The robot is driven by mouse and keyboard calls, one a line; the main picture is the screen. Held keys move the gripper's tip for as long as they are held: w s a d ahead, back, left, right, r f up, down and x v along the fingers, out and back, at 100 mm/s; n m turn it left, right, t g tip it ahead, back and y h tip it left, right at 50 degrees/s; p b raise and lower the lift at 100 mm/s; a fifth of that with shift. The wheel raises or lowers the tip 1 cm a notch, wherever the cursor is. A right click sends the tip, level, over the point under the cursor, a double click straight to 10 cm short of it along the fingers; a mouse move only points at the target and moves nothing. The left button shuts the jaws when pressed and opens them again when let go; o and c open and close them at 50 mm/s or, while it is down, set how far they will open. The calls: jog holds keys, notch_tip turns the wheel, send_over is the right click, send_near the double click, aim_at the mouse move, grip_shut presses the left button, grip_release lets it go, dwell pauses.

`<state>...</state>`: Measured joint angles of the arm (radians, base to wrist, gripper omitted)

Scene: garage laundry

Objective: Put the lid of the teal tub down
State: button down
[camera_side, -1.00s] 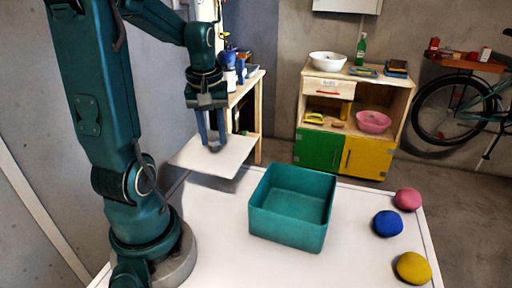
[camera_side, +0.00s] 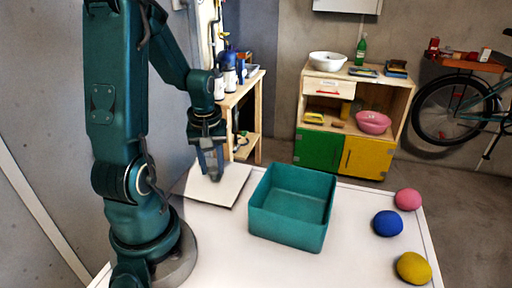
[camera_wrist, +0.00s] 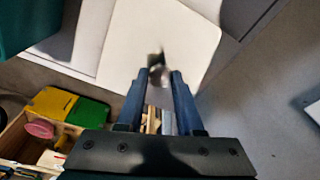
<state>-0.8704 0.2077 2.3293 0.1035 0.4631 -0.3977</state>
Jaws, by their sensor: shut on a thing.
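The teal tub (camera_side: 285,228) stands open on the white table, with no lid over it and its inside empty as far as I see. The lid is a flat, pale square plate (camera_side: 232,188) to the left of the tub, level or nearly so, low at the table's back left part. I cannot tell whether it touches the table. My gripper (camera_side: 212,177) points down over the lid, shut on its small dark knob (camera_wrist: 157,62). The wrist view shows the lid (camera_wrist: 180,30) beyond the fingers and a corner of the tub (camera_wrist: 25,22) at upper left.
Pink (camera_side: 407,199), blue (camera_side: 387,223) and yellow (camera_side: 413,268) balls lie on the table (camera_side: 345,262) right of the tub. The table front is clear. A wooden cabinet (camera_side: 350,105), a side bench (camera_side: 243,95) and a bicycle (camera_side: 455,105) stand behind.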

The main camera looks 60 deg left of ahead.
aim_at(214, 183)
jog(key=shift+f, duration=0.2)
jog(key=c, duration=0.6)
grip_release()
jog(key=shift+o, duration=0.2)
jog(key=shift+r, duration=0.1)
notch_tip(214, 183, up, 12)
jog(key=d, duration=0.2)
jog(key=s+d+m+t+h, duration=0.1)
jog(key=d+m+t, duration=0.4)
jog(key=d+m, duration=0.8)
jog(key=shift+d+r+m+h, duration=0.3)
jog(key=shift+d, duration=1.9)
